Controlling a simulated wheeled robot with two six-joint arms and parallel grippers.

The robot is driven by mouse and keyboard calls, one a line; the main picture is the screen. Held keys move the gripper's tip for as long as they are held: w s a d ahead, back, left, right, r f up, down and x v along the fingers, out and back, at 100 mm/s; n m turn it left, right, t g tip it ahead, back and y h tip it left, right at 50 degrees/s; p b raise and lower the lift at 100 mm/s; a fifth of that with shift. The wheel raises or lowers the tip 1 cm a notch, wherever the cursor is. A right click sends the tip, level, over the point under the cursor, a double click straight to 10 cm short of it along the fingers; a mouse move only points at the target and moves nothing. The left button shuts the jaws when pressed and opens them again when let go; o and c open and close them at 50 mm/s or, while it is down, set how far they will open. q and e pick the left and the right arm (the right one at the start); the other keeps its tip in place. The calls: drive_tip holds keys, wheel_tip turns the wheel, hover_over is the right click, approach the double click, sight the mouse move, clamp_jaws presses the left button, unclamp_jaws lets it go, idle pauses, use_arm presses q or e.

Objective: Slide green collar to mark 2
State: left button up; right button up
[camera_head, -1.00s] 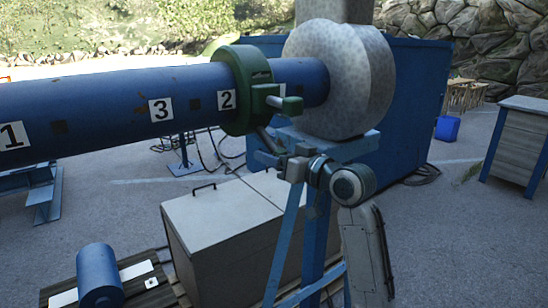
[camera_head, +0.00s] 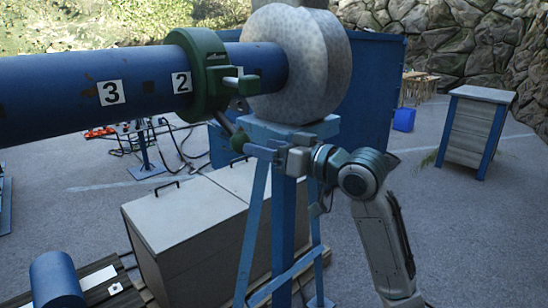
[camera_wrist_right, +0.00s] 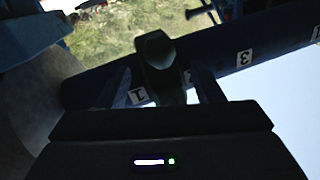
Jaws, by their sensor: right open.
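The green collar (camera_head: 205,75) sits around the blue pipe (camera_head: 50,95), at the right edge of the mark 2 label (camera_head: 181,82). My right gripper (camera_head: 256,150) is beside that knob, coming in from the right. In the right wrist view, the green knob (camera_wrist_right: 156,50) appears between my two spread fingers (camera_wrist_right: 160,88); contact cannot be told. My left gripper is not in view.
The mark 3 label (camera_head: 111,92) is left of mark 2. A grey speckled drum (camera_head: 295,65) caps the pipe's right end above a blue stand (camera_head: 283,215). A grey box (camera_head: 185,215) stands below the pipe. Open ground lies to the right, before a cabinet (camera_head: 470,130).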

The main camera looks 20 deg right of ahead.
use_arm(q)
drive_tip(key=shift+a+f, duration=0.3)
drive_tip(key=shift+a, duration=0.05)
use_arm(e)
drive_tip(key=shift+v, duration=0.75)
